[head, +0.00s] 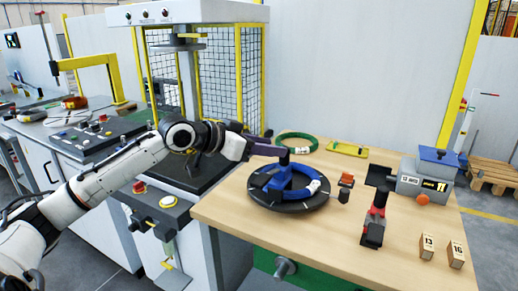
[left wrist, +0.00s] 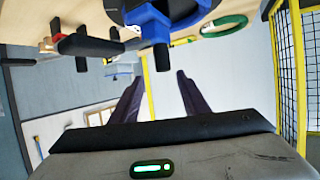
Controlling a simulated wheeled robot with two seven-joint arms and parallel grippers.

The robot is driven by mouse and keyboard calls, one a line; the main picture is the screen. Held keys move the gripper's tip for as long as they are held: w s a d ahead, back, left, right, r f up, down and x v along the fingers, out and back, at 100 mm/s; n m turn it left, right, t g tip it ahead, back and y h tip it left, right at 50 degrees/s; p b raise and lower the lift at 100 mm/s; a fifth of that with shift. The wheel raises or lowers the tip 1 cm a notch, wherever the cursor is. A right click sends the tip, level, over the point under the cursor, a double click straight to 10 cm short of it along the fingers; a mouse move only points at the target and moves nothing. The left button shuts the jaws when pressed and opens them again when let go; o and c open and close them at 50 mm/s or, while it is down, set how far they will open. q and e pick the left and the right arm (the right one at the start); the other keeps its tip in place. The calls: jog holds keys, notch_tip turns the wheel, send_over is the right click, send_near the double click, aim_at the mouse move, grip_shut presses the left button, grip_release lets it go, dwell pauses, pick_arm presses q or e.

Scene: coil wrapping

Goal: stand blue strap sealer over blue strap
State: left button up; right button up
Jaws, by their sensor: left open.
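The blue strap sealer (head: 283,180) stands on the round black turntable (head: 290,206), over a blue ring-shaped coil (head: 318,184) with a white label. A separate blue strap cannot be told apart from the sealer and coil. My left gripper (head: 272,149) reaches in from the left at the sealer's dark upright handle. In the left wrist view the left gripper (left wrist: 158,98) has its two dark fingers apart with nothing between them. The blue sealer (left wrist: 150,20) and its black handle end show beyond the fingertips. My right gripper is out of view.
A green ring (head: 296,142) and a yellow-green tool (head: 347,149) lie behind the turntable. A black-and-red tool (head: 375,210), a grey box with a blue top (head: 425,178) and number blocks (head: 427,246) stand to the right. The table's front middle is clear.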

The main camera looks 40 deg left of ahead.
pick_arm(q)
jog(key=shift+b+v, duration=0.3)
jog(key=shift+v, duration=1.25)
